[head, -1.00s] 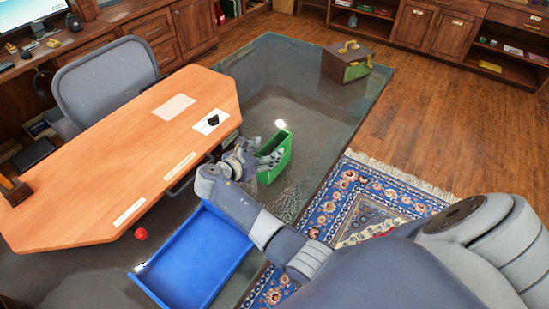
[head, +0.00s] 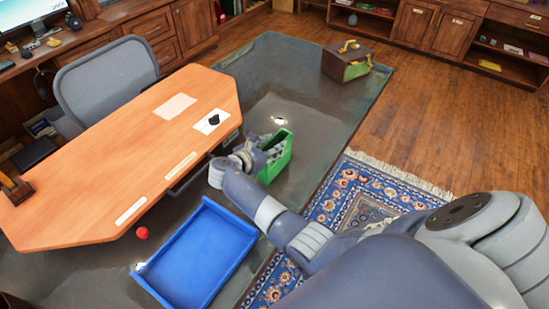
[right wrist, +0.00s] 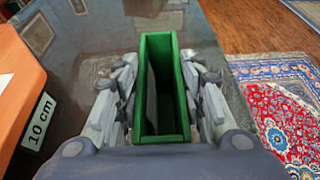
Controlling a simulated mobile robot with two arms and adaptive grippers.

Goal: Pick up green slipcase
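The green slipcase (head: 280,160) is a narrow, open-topped green box near the right end of the desk, above the dark glossy floor covering. It also fills the middle of the right wrist view (right wrist: 163,138). My right gripper (head: 270,150) is at the slipcase. In the right wrist view its fingers lie along both long sides and appear to press on the outer walls. The fingers and wrist hide part of the slipcase in the head view. Whether its base touches the floor is hard to tell. My left gripper is not in view.
The wooden desk (head: 110,170) is close left of my right gripper. A blue tray (head: 205,250) and a red ball (head: 142,233) lie on the floor nearer me. A patterned rug (head: 345,195) is to the right. A brown-and-green box (head: 347,62) stands farther back on clear floor.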

